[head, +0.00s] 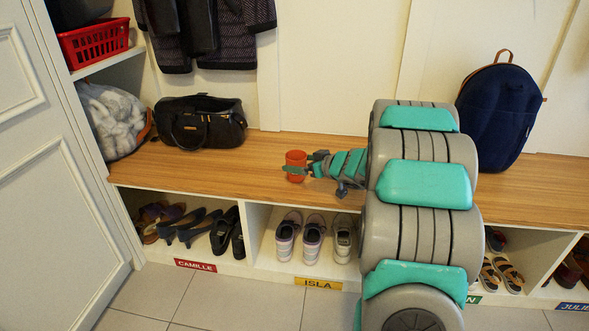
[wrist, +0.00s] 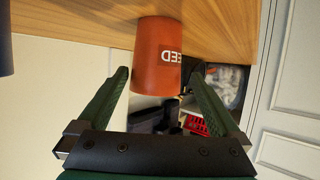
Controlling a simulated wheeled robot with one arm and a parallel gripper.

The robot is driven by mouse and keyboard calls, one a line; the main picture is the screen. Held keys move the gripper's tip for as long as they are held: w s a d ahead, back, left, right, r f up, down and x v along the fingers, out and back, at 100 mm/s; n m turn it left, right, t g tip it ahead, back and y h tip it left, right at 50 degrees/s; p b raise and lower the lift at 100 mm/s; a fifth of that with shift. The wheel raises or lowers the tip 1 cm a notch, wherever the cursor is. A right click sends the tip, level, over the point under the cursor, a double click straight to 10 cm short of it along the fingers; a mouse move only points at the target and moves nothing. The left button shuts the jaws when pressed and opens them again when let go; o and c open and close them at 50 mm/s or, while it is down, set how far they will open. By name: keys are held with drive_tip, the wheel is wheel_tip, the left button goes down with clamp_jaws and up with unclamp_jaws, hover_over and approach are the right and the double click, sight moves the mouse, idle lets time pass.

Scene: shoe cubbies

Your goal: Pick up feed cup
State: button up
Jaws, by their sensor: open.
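The feed cup (head: 296,158) is orange-red and stands on the wooden bench top. In the wrist view the cup (wrist: 160,50) appears upside down, with white letters "EED" showing on its side. My gripper (wrist: 159,74) is open, with one green finger on each side of the cup's near end. I see gaps between the fingers and the cup, so it is not clamped. In the head view my gripper (head: 296,165) reaches the cup from the right, and one finger crosses in front of its lower part.
A black bag (head: 203,124) and a clear bag of white stuff (head: 112,122) are on the left. A navy backpack (head: 497,115) stands at the right. The bench (head: 250,160) around the cup is clear. Shoes (head: 313,237) fill the cubbies below.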

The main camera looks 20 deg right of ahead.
drive_tip(key=x, duration=0.2)
drive_tip(key=b+x, duration=0.1)
drive_tip(key=x, duration=0.1)
drive_tip(key=f+x, duration=0.1)
drive_tip(key=x, duration=0.1)
drive_tip(key=shift+w+d+f, duration=0.1)
drive_tip(key=shift+w+d, duration=0.1)
drive_tip(key=shift+d, duration=0.05)
drive_tip(key=c, duration=1.3)
